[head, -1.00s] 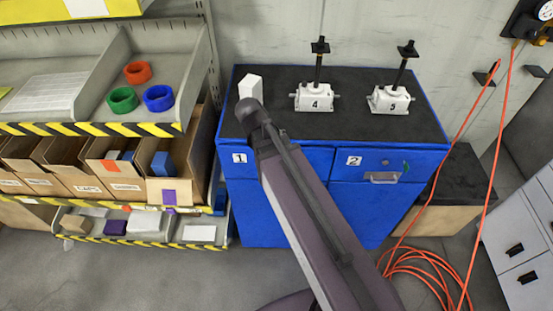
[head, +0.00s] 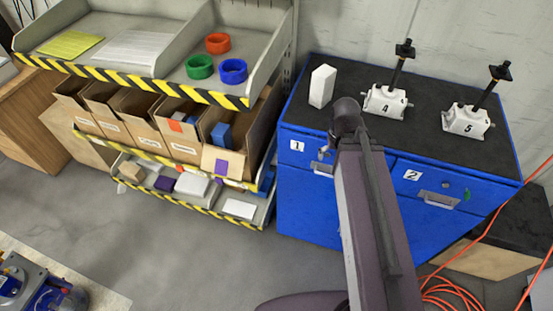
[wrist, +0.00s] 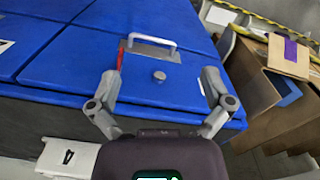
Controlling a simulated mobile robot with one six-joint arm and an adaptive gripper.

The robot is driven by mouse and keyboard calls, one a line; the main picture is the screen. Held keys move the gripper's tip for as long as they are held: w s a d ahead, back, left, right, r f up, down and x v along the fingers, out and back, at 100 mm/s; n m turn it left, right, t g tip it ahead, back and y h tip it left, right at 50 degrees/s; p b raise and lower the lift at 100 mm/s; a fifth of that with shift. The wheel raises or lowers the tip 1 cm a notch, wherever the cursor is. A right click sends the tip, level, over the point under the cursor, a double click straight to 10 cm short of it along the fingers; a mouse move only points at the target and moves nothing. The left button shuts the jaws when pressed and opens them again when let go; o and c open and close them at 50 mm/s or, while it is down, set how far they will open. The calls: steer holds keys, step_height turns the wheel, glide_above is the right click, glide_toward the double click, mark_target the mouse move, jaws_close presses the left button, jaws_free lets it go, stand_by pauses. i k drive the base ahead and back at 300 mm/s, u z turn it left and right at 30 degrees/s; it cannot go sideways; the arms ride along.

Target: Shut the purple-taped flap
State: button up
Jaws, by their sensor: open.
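The purple-taped flap (head: 209,158) is a tan cardboard flap with a purple tape patch. It hangs open, outward and downward, at the front of the rightmost cardboard box on the middle shelf. A blue block (head: 221,135) shows in that box. In the wrist view the flap (wrist: 290,66) is at the upper right, beyond and apart from my gripper. My gripper (wrist: 160,79) is open and empty, its fingers spread over a blue drawer front. In the head view my arm hides most of the gripper.
A drawer handle (wrist: 152,44) is close to my fingers. Striped ledges edge the shelves. Grey floor lies clear in front.

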mark_target(218, 161)
steer(key=k, duration=0.5)
steer(key=u, duration=1)
steer(key=i, duration=0.4)
steer(key=z, duration=0.1)
